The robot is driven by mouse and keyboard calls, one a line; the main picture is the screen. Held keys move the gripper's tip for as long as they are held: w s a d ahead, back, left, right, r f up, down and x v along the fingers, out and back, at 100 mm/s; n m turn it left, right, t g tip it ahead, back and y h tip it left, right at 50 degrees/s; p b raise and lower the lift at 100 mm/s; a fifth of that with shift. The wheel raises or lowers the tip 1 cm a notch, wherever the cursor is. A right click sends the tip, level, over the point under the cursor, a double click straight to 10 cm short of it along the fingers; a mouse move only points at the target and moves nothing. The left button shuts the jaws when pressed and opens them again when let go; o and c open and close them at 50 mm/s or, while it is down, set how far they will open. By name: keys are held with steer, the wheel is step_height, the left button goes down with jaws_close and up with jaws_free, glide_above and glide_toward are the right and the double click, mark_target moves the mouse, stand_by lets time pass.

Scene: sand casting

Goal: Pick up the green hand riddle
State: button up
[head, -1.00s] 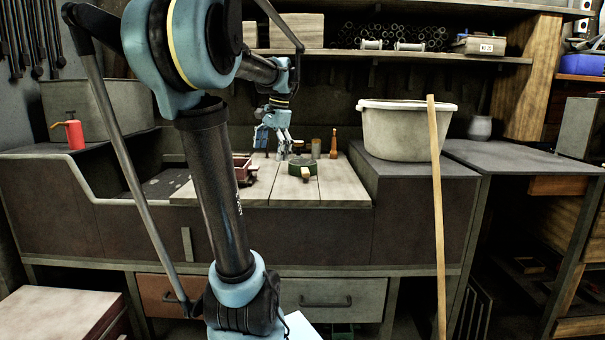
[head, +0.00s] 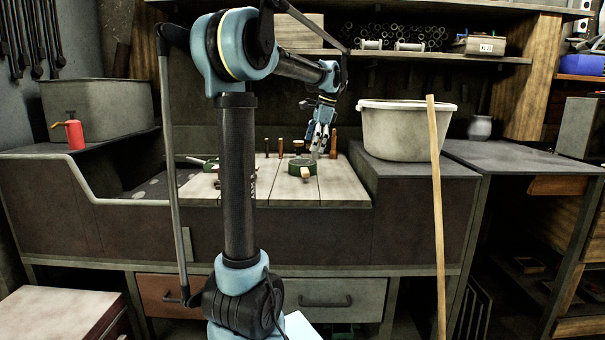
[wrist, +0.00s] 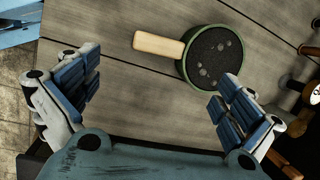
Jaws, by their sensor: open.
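The green hand riddle (head: 302,168) rests on the light wooden boards of the bench. In the wrist view the riddle (wrist: 212,57) is round, with a green rim, a dark mesh with a few pale lumps, and a light wooden handle pointing left. My gripper (head: 319,150) hangs above the boards, a little right of the riddle in the head view. In the wrist view my gripper (wrist: 160,92) has its blue-padded fingers wide apart and empty. The riddle lies beyond the fingertips, nearer the right finger, with no clear contact.
Several small upright wooden tools (head: 333,142) stand at the back of the boards. Another green tool (head: 209,165) lies on the left. A pale tub (head: 405,130) stands to the right, with a wooden pole (head: 437,215) in front. A shelf (head: 440,57) runs above.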

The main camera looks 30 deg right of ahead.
mark_target(305, 169)
steer(key=x, duration=1.1)
steer(key=shift+w+f, duration=0.2)
steer(key=shift+c, duration=0.2)
steer(key=c, duration=1.6)
steer(key=shift+o, duration=0.2)
steer(key=shift+r, duration=0.1)
step_height(305, 169, up, 10)
steer(key=shift+f, duration=0.1)
